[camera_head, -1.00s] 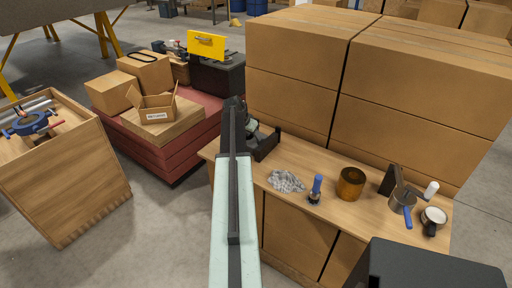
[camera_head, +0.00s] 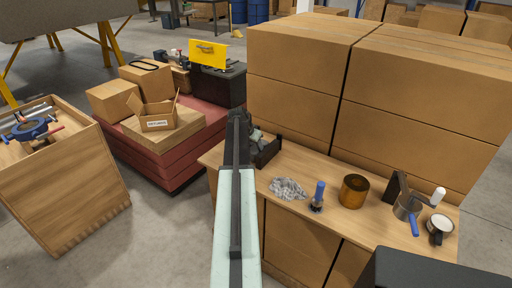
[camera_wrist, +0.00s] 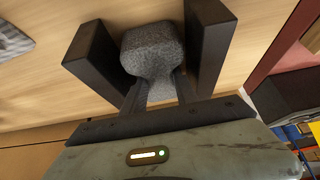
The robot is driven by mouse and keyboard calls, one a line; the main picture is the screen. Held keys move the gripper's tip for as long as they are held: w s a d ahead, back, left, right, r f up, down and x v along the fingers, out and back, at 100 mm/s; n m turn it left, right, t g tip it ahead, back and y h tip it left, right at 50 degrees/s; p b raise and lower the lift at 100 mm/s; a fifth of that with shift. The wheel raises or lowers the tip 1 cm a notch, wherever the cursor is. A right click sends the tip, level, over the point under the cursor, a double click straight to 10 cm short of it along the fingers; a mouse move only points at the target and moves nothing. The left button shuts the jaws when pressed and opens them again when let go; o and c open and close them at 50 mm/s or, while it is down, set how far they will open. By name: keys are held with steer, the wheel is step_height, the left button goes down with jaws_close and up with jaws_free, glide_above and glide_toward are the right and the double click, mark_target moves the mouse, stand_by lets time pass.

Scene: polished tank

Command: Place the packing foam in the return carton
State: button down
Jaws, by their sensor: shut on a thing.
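The packing foam (camera_wrist: 153,48) is a grey, speckled block with a narrowed waist. In the wrist view it sits between the two dark fingers of my gripper (camera_wrist: 150,62), which is shut on it. The wood surface lies beyond it; I cannot tell the gap. In the head view my gripper (camera_head: 265,151) is at the far left end of the wooden bench, and the foam cannot be made out there. The return carton (camera_head: 157,123) is a small open cardboard box with raised flaps and a white label, left of my arm.
The bench (camera_head: 330,222) holds a grey crumpled heap (camera_head: 288,189), a blue-handled brush (camera_head: 318,196), an amber cylinder (camera_head: 353,191), a pot and a mug. Large cartons (camera_head: 420,120) rise behind.

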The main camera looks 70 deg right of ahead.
step_height(320, 180, up, 4)
steer(key=p, duration=0.3)
steer(key=w+a+p, duration=0.1)
steer(key=w+a, duration=0.3)
steer(key=a, duration=1.1)
steer(key=shift+a+r, duration=0.25)
steer(key=shift+r, duration=0.15)
